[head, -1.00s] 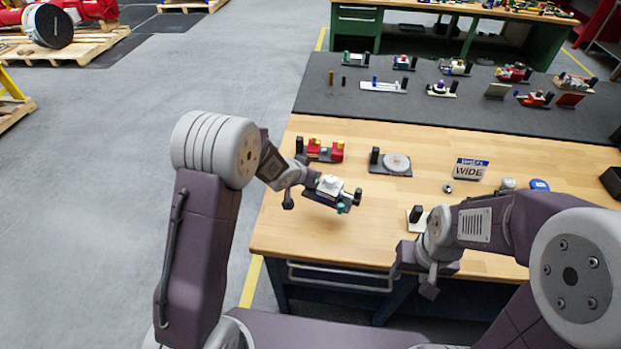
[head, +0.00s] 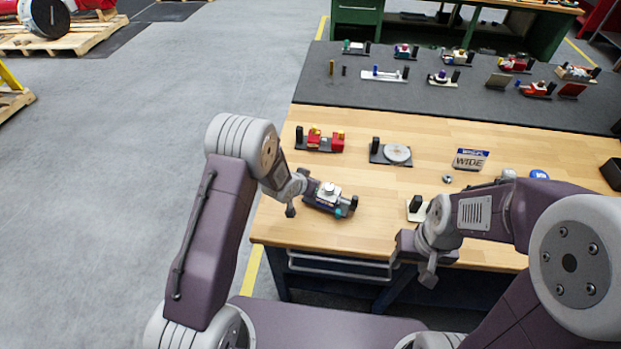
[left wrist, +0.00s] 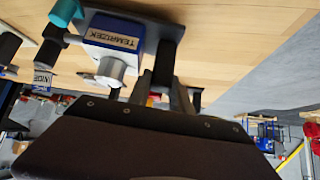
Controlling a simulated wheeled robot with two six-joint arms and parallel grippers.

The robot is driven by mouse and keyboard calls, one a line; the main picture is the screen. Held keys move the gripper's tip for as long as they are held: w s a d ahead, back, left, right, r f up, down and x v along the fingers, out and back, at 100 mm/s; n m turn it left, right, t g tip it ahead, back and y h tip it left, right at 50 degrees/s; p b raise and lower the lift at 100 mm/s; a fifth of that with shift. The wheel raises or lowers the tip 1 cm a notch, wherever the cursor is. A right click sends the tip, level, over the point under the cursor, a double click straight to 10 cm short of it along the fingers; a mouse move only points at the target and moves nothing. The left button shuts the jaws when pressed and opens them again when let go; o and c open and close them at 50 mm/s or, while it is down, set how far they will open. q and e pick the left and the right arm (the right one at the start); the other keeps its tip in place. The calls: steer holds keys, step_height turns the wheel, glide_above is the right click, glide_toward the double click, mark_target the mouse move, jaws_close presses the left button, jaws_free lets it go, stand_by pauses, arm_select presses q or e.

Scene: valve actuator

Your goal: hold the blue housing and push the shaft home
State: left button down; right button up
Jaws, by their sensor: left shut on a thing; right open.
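A teal cap (left wrist: 65,12) is at the plate's end. My left gripper (head: 298,188) is shut on a black post at the plate's other end, beside the housing. My right gripper (head: 429,268) is open and empty near the bench's front edge.
A red unit (head: 320,141) and a plate with a round disc (head: 397,153) stand behind. A pale block with a black post (head: 415,205) is by my right arm. Bare wood lies between the housing and right arm.

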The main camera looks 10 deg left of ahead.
arm_select(q)
steer(key=shift+f, duration=0.3)
steer(key=shift+f, duration=0.35)
stand_by(0.4)
steer(key=shift+s+f, duration=0.15)
steer(key=shift+f, duration=0.05)
stand_by(0.5)
